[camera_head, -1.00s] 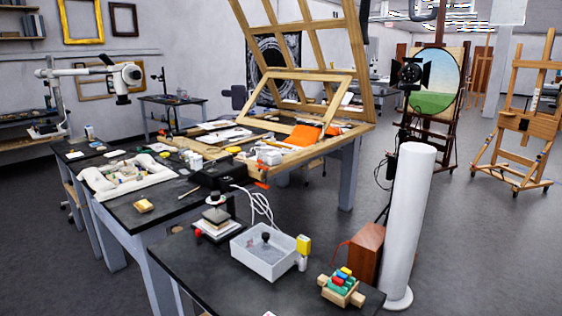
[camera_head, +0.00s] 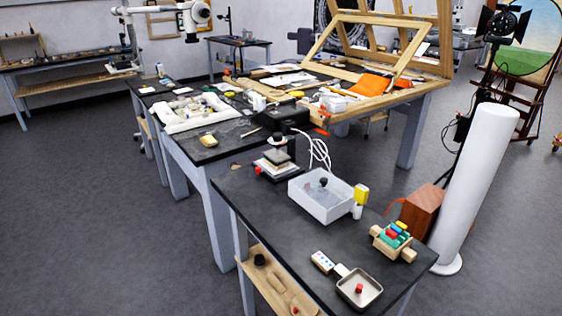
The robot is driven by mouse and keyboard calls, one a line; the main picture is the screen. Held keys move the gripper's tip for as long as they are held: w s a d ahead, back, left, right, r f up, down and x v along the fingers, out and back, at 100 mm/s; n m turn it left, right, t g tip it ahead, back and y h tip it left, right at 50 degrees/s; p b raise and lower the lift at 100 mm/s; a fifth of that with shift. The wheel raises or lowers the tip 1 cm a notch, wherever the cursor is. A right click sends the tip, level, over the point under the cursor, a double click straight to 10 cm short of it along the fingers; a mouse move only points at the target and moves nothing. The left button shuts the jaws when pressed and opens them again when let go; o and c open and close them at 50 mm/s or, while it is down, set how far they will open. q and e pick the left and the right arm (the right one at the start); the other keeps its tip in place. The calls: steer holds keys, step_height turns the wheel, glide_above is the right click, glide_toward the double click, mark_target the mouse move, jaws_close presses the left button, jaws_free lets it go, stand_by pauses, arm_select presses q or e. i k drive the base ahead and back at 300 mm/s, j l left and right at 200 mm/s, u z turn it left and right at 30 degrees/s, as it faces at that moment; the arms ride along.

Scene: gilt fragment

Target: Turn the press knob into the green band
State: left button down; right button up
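A small press-like device (camera_head: 276,163) stands on the dark-topped front table, left of a white tray. It has a pale plate in its middle and a dark round knob (camera_head: 279,138) on top. A red spot shows at the left of its base. It is too small to make out a green band or where the knob points. Neither of my grippers is in view.
The front table (camera_head: 250,205) holds a white tray (camera_head: 322,211), a yellow-topped bottle (camera_head: 360,195), a wooden block holder (camera_head: 393,240) and a small square pan (camera_head: 359,287). A white cylinder (camera_head: 478,185) stands at the right. Grey floor (camera_head: 80,210) is clear at the left.

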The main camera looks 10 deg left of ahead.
mark_target(276, 137)
steer(key=i+j, duration=0.2)
steer(key=j, duration=0.2)
steer(key=i+j+u, duration=0.1)
steer(key=j, duration=0.3)
steer(key=i+j, duration=0.25)
steer(key=j, duration=0.15)
steer(key=u, duration=0.05)
